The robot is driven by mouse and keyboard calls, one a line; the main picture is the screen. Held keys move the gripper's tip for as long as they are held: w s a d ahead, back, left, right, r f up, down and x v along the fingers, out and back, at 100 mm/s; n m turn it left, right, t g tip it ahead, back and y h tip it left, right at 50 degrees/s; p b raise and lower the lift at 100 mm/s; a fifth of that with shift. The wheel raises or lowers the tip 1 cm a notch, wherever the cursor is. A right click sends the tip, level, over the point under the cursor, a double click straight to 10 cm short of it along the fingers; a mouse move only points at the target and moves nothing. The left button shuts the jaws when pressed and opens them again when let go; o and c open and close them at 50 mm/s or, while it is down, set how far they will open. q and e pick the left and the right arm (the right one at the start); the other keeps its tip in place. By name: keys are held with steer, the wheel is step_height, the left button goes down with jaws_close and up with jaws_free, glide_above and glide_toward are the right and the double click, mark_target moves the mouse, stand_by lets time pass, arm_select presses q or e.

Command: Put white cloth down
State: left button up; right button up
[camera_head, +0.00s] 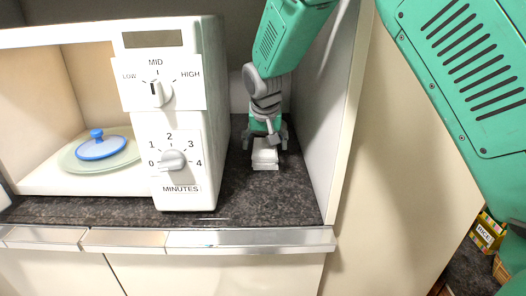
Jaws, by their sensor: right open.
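The white cloth (265,158) is a small folded stack on the dark counter, between the microwave and the side panel. My right gripper (266,140) is right above and around the back of the cloth, pointing down, with its fingers apart. Whether the fingers touch the cloth is too small to tell. My left gripper is not in the view.
A white microwave (210,120) with two dials stands close on the left. Inside it a blue lid (101,146) lies on a glass plate (68,158). A pale panel (325,130) bounds the right side. Dark counter (270,205) is clear in front.

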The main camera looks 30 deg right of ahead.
steer(key=b+v, duration=0.1)
steer(key=v, duration=1)
steer(key=shift+a+r, duration=0.2)
steer(key=shift+a, duration=0.1)
steer(key=shift+d, duration=0.3)
steer(key=shift+f, duration=0.1)
